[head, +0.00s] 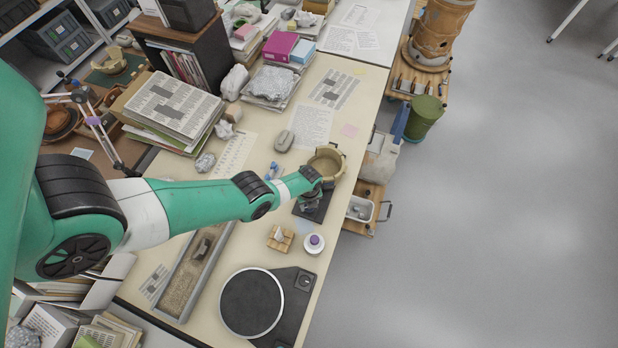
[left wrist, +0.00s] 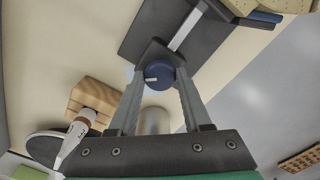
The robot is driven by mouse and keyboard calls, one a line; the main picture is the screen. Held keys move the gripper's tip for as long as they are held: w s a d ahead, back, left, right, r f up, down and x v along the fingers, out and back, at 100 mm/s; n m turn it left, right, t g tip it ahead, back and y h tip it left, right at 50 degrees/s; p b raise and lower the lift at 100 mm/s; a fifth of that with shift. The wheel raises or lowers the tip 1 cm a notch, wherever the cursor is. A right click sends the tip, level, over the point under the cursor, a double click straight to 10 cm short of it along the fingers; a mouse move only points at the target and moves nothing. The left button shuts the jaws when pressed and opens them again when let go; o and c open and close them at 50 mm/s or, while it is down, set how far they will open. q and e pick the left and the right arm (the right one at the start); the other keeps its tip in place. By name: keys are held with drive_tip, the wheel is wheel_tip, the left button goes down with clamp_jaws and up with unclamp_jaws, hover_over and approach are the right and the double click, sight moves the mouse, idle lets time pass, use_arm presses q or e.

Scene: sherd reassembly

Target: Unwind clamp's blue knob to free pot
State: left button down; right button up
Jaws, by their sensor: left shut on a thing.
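The blue knob (left wrist: 158,75) of the clamp shows in the left wrist view between the fingertips of my left gripper (left wrist: 160,78), which is shut on it. A pale mark shows on the knob's face. The clamp's dark base plate (left wrist: 150,30) and a light metal bar (left wrist: 185,30) lie beyond the knob. In the head view the tan pot (head: 326,160) stands near the table's right edge, just beyond my left gripper (head: 310,200). The knob is hidden there by my gripper. Only part of the pot's side may show at the wrist view's top right. My right gripper is not in view.
A small wooden block (head: 280,238) and a white bottle with a purple cap (head: 314,244) stand close to the gripper. A black turntable (head: 252,303) is at the front. A long tray (head: 190,275) lies under my left arm. Floor opens right of the table.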

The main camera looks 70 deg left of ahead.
use_arm(q)
drive_tip(key=shift+n, duration=0.4)
drive_tip(key=n, duration=1.3)
drive_tip(key=shift+n, duration=0.3)
drive_tip(key=n, duration=0.3)
drive_tip(key=shift+n, duration=0.3)
drive_tip(key=n, duration=0.3)
drive_tip(key=shift+n, duration=0.3)
drive_tip(key=n, duration=0.6)
drive_tip(key=shift+n, duration=0.3)
